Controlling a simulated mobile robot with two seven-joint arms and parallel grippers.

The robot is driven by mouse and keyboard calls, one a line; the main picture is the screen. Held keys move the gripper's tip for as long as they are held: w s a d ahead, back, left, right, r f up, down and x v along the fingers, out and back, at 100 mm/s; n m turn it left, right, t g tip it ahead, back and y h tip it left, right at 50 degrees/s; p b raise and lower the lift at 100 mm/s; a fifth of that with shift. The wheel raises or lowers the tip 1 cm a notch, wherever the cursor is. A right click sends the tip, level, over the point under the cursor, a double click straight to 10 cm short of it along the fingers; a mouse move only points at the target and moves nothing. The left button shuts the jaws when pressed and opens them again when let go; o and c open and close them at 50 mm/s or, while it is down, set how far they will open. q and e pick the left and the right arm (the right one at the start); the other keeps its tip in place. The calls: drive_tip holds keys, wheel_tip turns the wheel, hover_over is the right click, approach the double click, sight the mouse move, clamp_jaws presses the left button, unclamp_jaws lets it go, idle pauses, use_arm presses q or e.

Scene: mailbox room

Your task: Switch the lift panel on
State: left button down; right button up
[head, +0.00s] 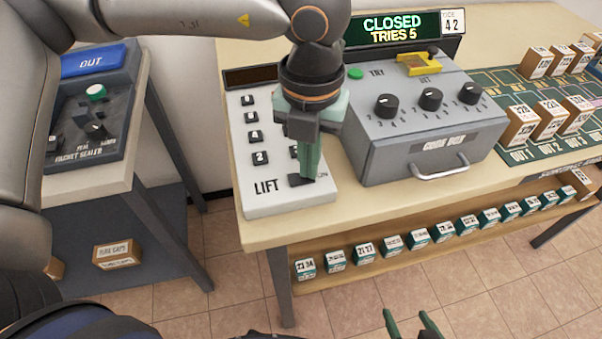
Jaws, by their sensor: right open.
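The lift panel (262,198) is a white slab marked LIFT on the table's left end, with dark numbered buttons and a dark, blank display (249,76) at its top. A small black switch (297,181) sits near its lower right, beside partly hidden lettering that seems to read ON. My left gripper (309,178) points down over the panel. Its green fingers look closed together, with tips at or just above the switch; I cannot tell if they touch. It hides some right-hand buttons. My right gripper (411,325) is open and empty at the bottom edge, below the table.
A grey code box (420,135) with dials and a handle stands right of the panel, under a sign (393,29) reading CLOSED, TRIES 5. Boxes stand on a green mat (505,95) at the right. A packet sealer (90,115) is on the left stand.

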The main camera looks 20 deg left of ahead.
use_arm(q)
drive_tip(key=shift+r+p, duration=1.9)
drive_tip(key=shift+r, duration=1.55)
